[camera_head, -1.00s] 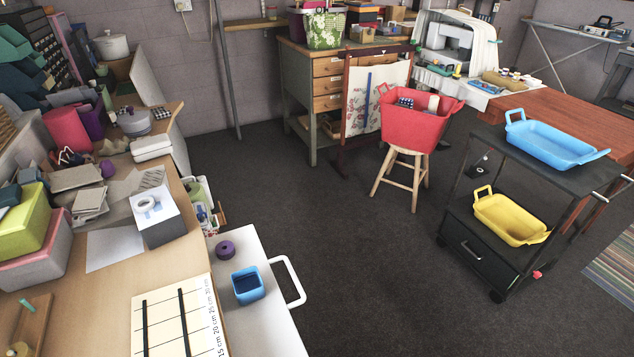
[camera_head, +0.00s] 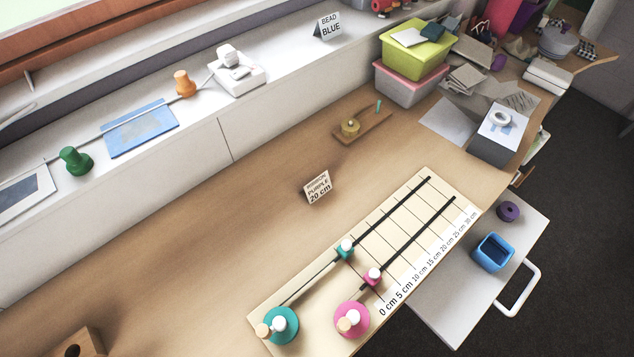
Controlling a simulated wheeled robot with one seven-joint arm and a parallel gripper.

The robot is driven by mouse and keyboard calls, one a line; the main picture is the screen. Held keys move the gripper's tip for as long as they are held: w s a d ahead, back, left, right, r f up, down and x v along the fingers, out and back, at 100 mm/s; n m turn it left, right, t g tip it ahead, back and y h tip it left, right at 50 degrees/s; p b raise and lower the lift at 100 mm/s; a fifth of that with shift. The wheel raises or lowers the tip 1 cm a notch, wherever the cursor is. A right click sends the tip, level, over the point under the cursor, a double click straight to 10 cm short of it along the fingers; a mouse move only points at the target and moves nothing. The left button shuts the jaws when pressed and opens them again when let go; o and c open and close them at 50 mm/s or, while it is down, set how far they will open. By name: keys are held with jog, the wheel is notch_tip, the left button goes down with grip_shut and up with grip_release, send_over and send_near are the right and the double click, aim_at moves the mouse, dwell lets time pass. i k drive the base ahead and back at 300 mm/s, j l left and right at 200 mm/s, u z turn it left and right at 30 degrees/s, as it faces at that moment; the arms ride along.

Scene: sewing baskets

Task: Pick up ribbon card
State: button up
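A small cream folded card (camera_head: 317,188) stands upright on the wooden worktop, left of the measuring board. Its lower line reads "20 cm"; the line above looks like "PURPLE", and the top line is too small to read surely. Another card (camera_head: 328,26), dark-backed and reading "BEAD BLUE", stands on the white ledge at the back. My gripper is not in view.
The measuring board (camera_head: 408,219), marked in cm, carries teal (camera_head: 281,325) and pink (camera_head: 351,319) spools. A wooden holder (camera_head: 362,125) lies behind. A blue container (camera_head: 493,252) and purple spool (camera_head: 508,211) rest on a white pull-out surface (camera_head: 455,300). Worktop around the cream card is clear.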

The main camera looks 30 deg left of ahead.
aim_at(315, 189)
jog(key=i+u, duration=0.1)
jog(key=u, duration=0.3)
jog(key=i+j+u, duration=0.1)
jog(key=u, duration=0.3)
jog(key=i+u, duration=0.1)
jog(key=u, duration=0.3)
